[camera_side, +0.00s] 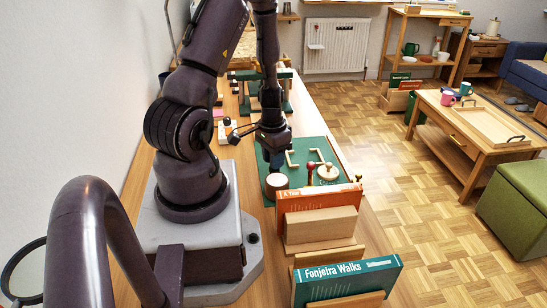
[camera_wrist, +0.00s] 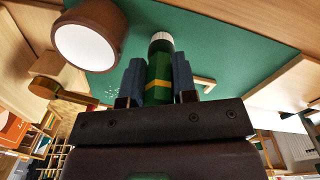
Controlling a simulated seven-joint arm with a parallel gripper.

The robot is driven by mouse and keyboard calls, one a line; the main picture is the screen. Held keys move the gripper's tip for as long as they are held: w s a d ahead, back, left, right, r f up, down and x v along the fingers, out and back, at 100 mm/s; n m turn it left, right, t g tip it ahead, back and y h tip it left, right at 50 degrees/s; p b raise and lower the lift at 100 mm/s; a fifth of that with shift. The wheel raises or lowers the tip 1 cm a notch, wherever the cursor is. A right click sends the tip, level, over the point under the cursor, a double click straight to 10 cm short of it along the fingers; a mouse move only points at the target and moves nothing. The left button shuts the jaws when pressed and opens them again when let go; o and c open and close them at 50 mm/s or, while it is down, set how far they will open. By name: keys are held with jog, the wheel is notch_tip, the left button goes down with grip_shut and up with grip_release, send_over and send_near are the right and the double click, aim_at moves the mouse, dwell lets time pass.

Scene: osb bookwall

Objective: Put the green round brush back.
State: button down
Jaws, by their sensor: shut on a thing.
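My gripper (camera_side: 274,152) is low over the green mat (camera_side: 307,178) on the workbench in the side view. In the wrist view my gripper (camera_wrist: 158,82) is shut on the green round brush (camera_wrist: 159,72), which has a yellow band and a pale tip. The brush lies between the two dark blue fingers, and its tip points away from the wrist over the green mat (camera_wrist: 215,45). In the side view I cannot make out the brush at the dark gripper.
A round wooden pot (camera_side: 277,183) with a pale top stands just in front of my gripper; it also shows in the wrist view (camera_wrist: 88,36). Pale wooden corner pieces (camera_side: 292,160) and a round wooden piece (camera_side: 328,173) are on the mat. Books (camera_side: 318,208) stand nearer the camera.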

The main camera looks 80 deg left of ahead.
jog(key=c, duration=1.2)
grip_release()
jog(key=shift+f, duration=0.1)
jog(key=r, duration=1.1)
jog(key=shift+s+a+r, duration=0.1)
jog(key=shift+a+r, duration=0.15)
jog(key=shift+r, duration=0.05)
jog(key=shift+d+r, duration=0.1)
jog(key=shift+r, duration=0.25)
jog(key=w+d+r+m+t, duration=0.2)
jog(key=w+d+r, duration=0.4)
jog(key=d+r, duration=0.4)
jog(key=shift+s+d+r+m+t+y, duration=0.1)
jog(key=shift+s+d+r+m+t, duration=0.45)
jog(key=shift+d+r, duration=1.35)
jog(key=shift+s+d+r+m+t+y, duration=0.1)
jog(key=shift+s+d+r+m+t, duration=0.65)
jog(key=shift+d, duration=1.9)
jog(key=shift+s+d+r+m+t+y, duration=0.1)
jog(key=shift+s+d+r+m+t, duration=0.25)
jog(key=shift+d+r, duration=1.65)
